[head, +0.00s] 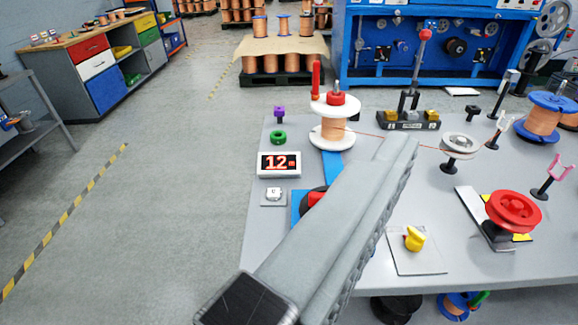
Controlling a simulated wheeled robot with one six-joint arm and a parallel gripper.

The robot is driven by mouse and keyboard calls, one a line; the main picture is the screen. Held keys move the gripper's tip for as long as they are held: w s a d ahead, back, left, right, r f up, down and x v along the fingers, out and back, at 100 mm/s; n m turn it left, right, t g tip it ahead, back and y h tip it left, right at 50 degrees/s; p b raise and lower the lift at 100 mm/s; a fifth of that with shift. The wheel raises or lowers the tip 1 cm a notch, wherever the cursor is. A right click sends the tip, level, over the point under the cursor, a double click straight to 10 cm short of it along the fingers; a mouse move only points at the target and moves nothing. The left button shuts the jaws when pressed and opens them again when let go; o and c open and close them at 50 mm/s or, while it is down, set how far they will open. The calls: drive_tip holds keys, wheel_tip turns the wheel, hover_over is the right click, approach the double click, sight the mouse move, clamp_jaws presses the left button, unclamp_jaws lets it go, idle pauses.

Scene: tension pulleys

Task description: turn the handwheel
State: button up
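My gripper (398,150) shows as a long grey shape with a ribbed side, reaching from the bottom centre up over the grey bench. Its gap is not visible, so I cannot tell whether it is open or shut. A round black part with red on it (314,197), on a blue base, is mostly hidden behind my gripper; it may be the handwheel. Whether they touch is unclear. A red grooved wheel (512,212) stands at the right on a dark mount over a striped yellow-black plate. A white-flanged copper wire spool (335,108) has a red upright handle (316,80) beside it.
The bench (262,235) also holds a display (279,164) reading 12, a white button (274,193), a yellow knob (414,238), a grey pulley (459,145) and a pink forked post (550,172). Wire runs from the spool to the right. Open floor lies left.

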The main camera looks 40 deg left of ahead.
drive_tip(key=w+a+f+n+g, duration=0.3)
drive_tip(key=w+a+f+g, duration=0.2)
drive_tip(key=w+a+g, duration=0.55)
drive_tip(key=w+a+f+n+g, duration=0.3)
drive_tip(key=w+a+f+g, duration=0.3)
drive_tip(key=w, duration=0.8)
drive_tip(key=shift+g, duration=0.45)
drive_tip(key=f, duration=1)
drive_tip(key=a+f, duration=0.1)
drive_tip(key=f, duration=0.5)
drive_tip(key=shift+a, duration=0.1)
drive_tip(key=c, duration=1)
drive_tip(key=shift+m, duration=1)
